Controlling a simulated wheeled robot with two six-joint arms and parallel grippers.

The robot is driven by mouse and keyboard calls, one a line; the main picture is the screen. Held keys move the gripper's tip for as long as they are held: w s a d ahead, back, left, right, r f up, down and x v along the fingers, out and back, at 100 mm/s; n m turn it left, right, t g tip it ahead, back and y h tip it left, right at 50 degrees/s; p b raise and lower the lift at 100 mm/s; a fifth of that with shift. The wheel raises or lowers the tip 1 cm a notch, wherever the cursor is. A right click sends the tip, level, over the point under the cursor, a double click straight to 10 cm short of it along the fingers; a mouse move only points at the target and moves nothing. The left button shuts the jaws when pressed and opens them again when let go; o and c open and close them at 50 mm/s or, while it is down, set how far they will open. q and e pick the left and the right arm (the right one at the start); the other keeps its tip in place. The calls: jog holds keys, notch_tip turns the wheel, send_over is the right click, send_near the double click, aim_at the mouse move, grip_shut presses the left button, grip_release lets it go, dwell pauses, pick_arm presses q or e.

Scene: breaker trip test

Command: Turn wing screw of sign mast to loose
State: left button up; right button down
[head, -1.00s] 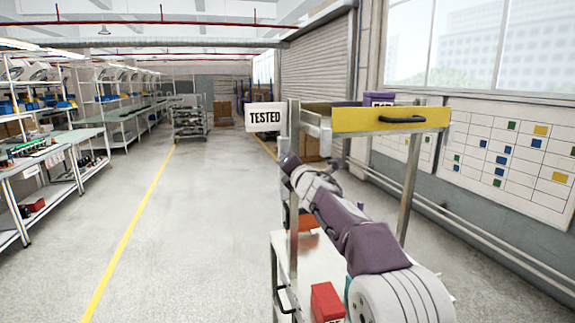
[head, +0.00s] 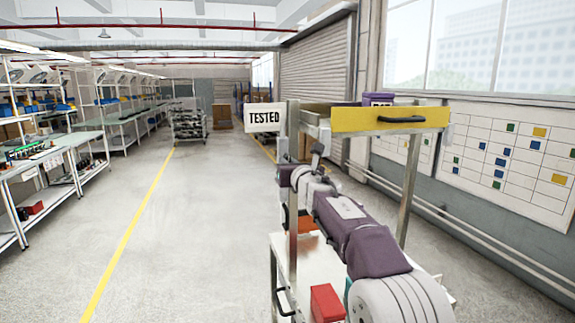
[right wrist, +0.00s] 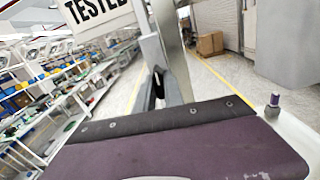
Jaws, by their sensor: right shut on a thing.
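The sign mast (head: 293,135) is a grey upright post on the cart's left side, with a white "TESTED" sign (head: 264,118) at its top. The mast (right wrist: 172,50) and sign (right wrist: 97,12) also show in the right wrist view, tilted. My right gripper (right wrist: 159,84) reaches the mast below the sign, its dark fingers close together. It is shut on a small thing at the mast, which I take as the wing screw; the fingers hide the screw. In the head view, my right wrist covers that spot. My left gripper is not in view.
The cart has a yellow-fronted top tray (head: 390,119) with a black handle, and a red box (head: 326,303) on its lower shelf. Workbenches (head: 58,155) line the left. The aisle floor (head: 195,235) is clear.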

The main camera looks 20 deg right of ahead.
jog(key=shift+r+n, duration=0.15)
jog(key=shift+n, duration=0.35)
jog(key=c, duration=1.4)
grip_release()
jog(key=shift+c, duration=0.2)
jog(key=shift+w, duration=0.1)
jog(key=s+b, duration=0.3)
jog(key=s, duration=0.6)
jog(key=shift+d, duration=0.15)
